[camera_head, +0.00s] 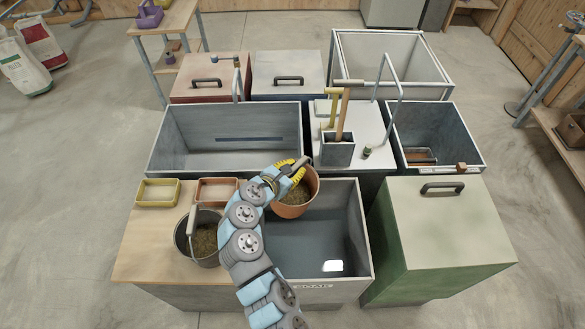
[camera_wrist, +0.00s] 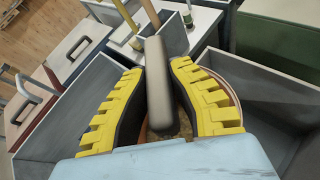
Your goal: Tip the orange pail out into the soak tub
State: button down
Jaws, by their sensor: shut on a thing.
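The orange pail (camera_head: 294,199) hangs upright over the left back part of the soak tub, with brown-green feed inside. My gripper (camera_head: 289,168) has its yellow fingers closed around the pail's grey handle grip. In the wrist view the gripper (camera_wrist: 158,95) holds the handle bar (camera_wrist: 157,85) between both fingers, and a strip of the orange pail (camera_wrist: 222,84) shows behind the right finger. The soak tub (camera_head: 364,236) is an open grey box with "SOAK" lettering on its front rim and what looks like water with a bright reflection in it. My arm hides part of its left side.
A grey metal pail (camera_head: 206,246) with feed stands on the wooden top (camera_head: 144,247) left of the tub, near two small trays, yellow (camera_head: 157,193) and orange (camera_head: 217,190). A green lidded bin (camera_head: 447,222) borders the tub's right. An empty-looking grey trough (camera_head: 226,139) lies behind.

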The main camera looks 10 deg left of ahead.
aim_at(312, 198)
jog(key=shift+s+d+f+m+t+y+b, duration=0.3)
jog(key=shift+s+d+f+m+b, duration=0.3)
jog(key=shift+b, duration=0.8)
jog(key=shift+s+d+f+m+t+y+b, duration=0.3)
jog(key=shift+d+f+m+b, duration=0.35)
jog(key=shift+b, duration=0.75)
jog(key=d+b, duration=0.1)
jog(key=s+f+m+b, duration=0.1)
jog(key=b, duration=0.1)
jog(key=shift+d+t+y+b, duration=0.3)
jog(key=shift+d, duration=0.1)
jog(key=f+b, duration=0.1)
jog(key=b, duration=0.1)
jog(key=s+d+f+m+b, duration=0.1)
jog(key=b, duration=0.1)
jog(key=shift+d+f+t, duration=0.3)
jog(key=shift+f+t, duration=0.1)
jog(key=s+d+f+m+t+y+b, duration=0.1)
jog(key=s+d+f+m+t+b, duration=0.2)
jog(key=d+f+m+b, duration=0.3)
notch_tip(312, 198, down, 3)
jog(key=s+b, duration=0.1)
jog(key=b, duration=0.1)
jog(key=shift+s+d+y+b, duration=0.15)
jog(key=shift+d+y+b, duration=0.1)
jog(key=shift+y+b, duration=0.15)
jog(key=shift+m, duration=0.25)
